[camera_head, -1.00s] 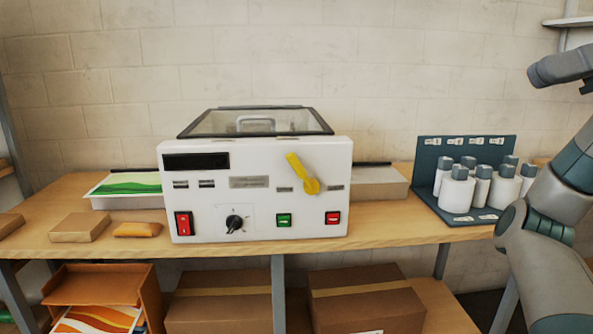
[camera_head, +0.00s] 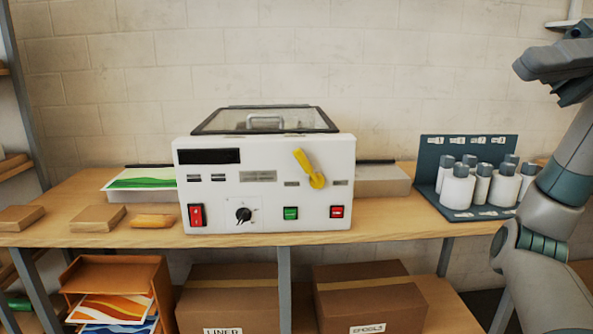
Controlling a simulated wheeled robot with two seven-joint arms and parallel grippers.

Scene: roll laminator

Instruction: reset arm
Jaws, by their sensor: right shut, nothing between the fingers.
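My right gripper (camera_head: 556,62) is raised at the upper right edge of the head view, in front of the wall and apart from everything on the bench. It is shut and holds nothing. My right arm rises along the right edge. The white roll laminator (camera_head: 264,218) stands on the wooden bench. It has a clear lid, a yellow lever (camera_head: 309,168), a black dial, a red switch at left, and a green and a red button. My left gripper is not in view.
A dark rack of white bottles (camera_head: 457,187) stands on the bench at right, near my right arm. A green-printed sheet (camera_head: 140,179) lies left of the laminator. Wooden blocks (camera_head: 97,218) lie at front left. Cardboard boxes (camera_head: 369,300) and a paper tray (camera_head: 113,272) are below.

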